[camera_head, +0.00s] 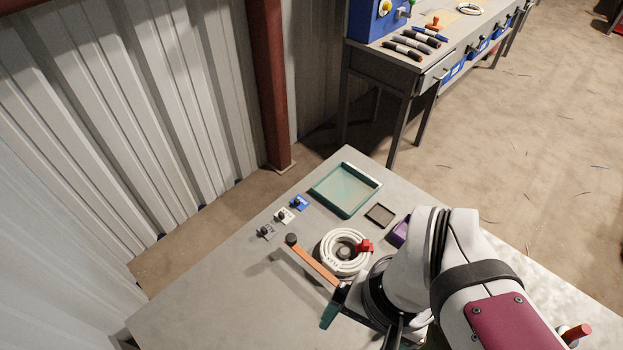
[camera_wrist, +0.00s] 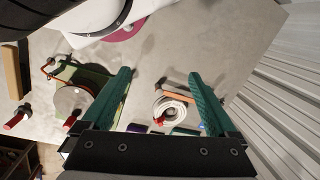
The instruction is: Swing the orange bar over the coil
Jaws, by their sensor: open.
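The orange bar (camera_head: 315,265) lies beside the white coil (camera_head: 331,246) in the head view, on its near-left side, with a dark round knob (camera_head: 291,239) at its far end. The coil is a ring with a red piece (camera_head: 365,247) at its right. The coil (camera_wrist: 170,112) and the orange bar (camera_wrist: 180,97) show between the fingers, the bar's right end near the right finger.
A green tray (camera_head: 347,210) and a small dark tray (camera_head: 380,214) lie behind the coil. A purple bin (camera_head: 400,233) stands right of it. A green device (camera_wrist: 92,78) with a round drum shows in the wrist view. The front-left table is clear.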

